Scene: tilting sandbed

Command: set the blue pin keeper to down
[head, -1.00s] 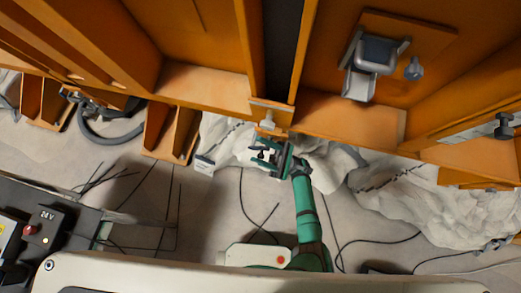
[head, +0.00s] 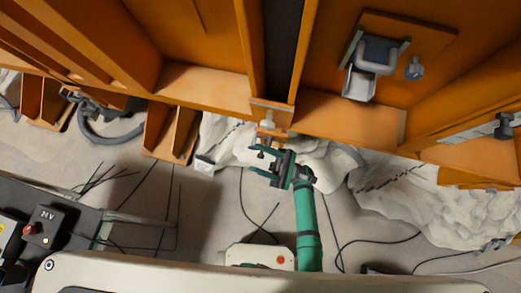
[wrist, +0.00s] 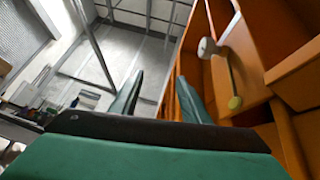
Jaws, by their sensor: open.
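A small blue knob-like part (head: 414,69), which looks like the blue pin keeper, sits on the orange frame at the upper right of the head view. Beside it is a grey-blue bracket or lever (head: 376,55) on the same plate. I cannot tell which way the keeper is set. My gripper (head: 254,162) is open and empty, well below and left of the keeper, just under the orange frame's lower edge. In the wrist view my open fingers (wrist: 158,100) hold nothing, and the blue keeper is not recognisable there.
The orange frame (head: 205,83) spans the top, with a small fitting (head: 268,118) close above my gripper.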

